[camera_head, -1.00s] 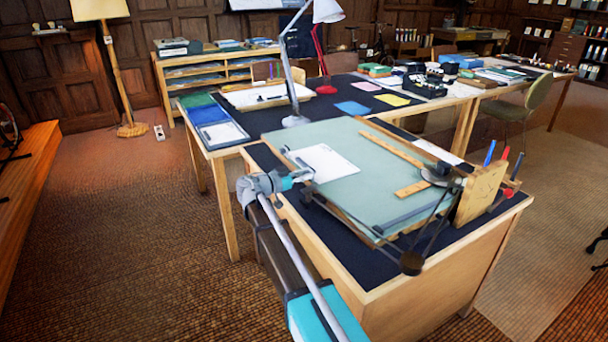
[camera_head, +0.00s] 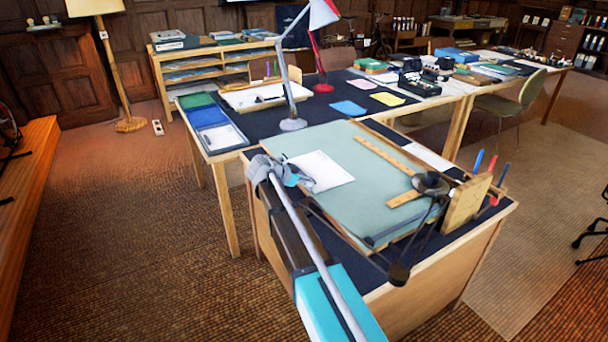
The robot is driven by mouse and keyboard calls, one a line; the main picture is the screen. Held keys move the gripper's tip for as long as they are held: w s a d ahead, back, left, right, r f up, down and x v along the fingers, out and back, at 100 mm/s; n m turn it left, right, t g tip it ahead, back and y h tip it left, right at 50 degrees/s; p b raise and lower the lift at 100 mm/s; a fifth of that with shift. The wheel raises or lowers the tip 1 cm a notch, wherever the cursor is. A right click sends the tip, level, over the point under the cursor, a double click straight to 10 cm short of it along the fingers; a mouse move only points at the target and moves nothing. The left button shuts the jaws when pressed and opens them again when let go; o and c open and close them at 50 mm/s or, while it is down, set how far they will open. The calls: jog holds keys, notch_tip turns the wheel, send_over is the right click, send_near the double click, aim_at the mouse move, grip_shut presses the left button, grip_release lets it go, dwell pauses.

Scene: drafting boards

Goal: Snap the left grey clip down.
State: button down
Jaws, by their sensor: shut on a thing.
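The pale green drafting board (camera_head: 316,142) lies on the near desk, with a white sheet of paper (camera_head: 326,166) on its left part. My gripper (camera_head: 308,184) comes in from the left and is at the left edge of the board, by the paper's left edge. Its jaws are shut at the place of the left grey clip. The clip is hidden behind the jaws and too small to make out, so I cannot tell if it is up or down.
A wooden ruler (camera_head: 378,155) and a dark jointed drafting arm (camera_head: 398,272) lie across the board's right side. A wooden holder (camera_head: 466,212) with pens stands at the right edge. A grey lamp (camera_head: 293,124) stands on the desk behind.

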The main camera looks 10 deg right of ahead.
aim_at(313, 180)
jog(key=y+p, duration=0.1)
jog(key=d+g+y+p, duration=0.1)
jog(key=y+p, duration=0.2)
jog(key=p, duration=0.1)
jog(key=shift+w+d+r+g+y, duration=0.25)
jog(key=shift+d+g+y, duration=0.05)
jog(key=shift+d+g, duration=0.1)
jog(key=y, duration=0.1)
jog(key=p, duration=0.1)
jog(key=y, duration=0.1)
jog(key=shift+w+d+f+g+y+p, duration=0.1)
jog(key=shift+d+f+g+y+p, duration=0.15)
jog(key=shift+d+g+y+p, duration=0.05)
jog(key=shift+w+d+f+g+y, duration=0.15)
jog(key=shift+f+g+y, duration=0.1)
jog(key=shift+y, duration=0.5)
jog(key=shift+s+d+f+g+y, duration=0.15)
jog(key=shift+g+y, duration=0.1)
jog(key=shift+y, duration=0.5)
jog(key=shift+w, duration=0.1)
jog(key=c, duration=0.6)
grip_release()
jog(key=shift+o, duration=0.2)
jog(key=shift+a+r, duration=0.1)
jog(key=shift+a, duration=0.1)
